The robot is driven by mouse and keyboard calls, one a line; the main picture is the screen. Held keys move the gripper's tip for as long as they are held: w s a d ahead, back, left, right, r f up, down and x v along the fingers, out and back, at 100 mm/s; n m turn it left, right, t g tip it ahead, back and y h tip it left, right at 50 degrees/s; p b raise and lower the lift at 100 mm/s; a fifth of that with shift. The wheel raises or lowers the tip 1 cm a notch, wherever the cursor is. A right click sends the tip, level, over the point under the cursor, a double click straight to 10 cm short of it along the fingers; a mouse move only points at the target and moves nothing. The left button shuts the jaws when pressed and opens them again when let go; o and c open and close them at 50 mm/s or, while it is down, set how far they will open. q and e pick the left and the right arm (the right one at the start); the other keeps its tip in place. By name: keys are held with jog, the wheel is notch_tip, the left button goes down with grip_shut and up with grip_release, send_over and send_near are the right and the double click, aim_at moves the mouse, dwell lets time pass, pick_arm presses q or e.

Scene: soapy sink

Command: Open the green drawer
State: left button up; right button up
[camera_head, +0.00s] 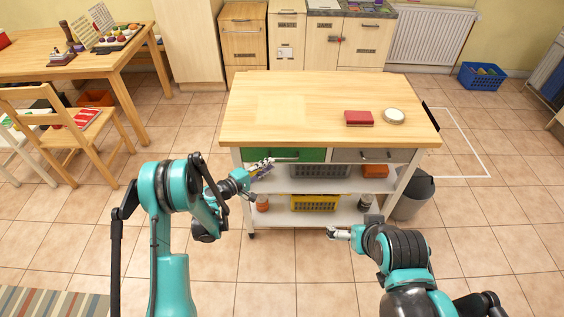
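The green drawer (312,155) is at the upper left of the wooden-topped cart (290,97). Its front looks flush with the cart, and a grey bar handle (286,158) runs across its left part. My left gripper (266,162) is in front of the drawer's left end, close to the left end of the handle. Its fingers point right and look apart, with nothing held; I cannot tell whether they touch the handle. My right gripper (331,231) is low in front of the cart, well away from the drawer; its fingers are too small to judge.
A red box (359,118) and a round white item (393,116) sit on top. Shelves below hold a yellow basket (314,204) and jars. A grey bin (412,194) stands right. Floor in front is clear.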

aim_at(282, 159)
pick_arm(q)
jog(key=x, duration=0.2)
jog(key=b+x, duration=0.1)
jog(key=x, duration=0.2)
jog(key=b+x, duration=0.1)
jog(key=x, duration=0.2)
jog(key=shift+a+f, duration=0.1)
jog(key=shift+f, duration=0.2)
grip_shut()
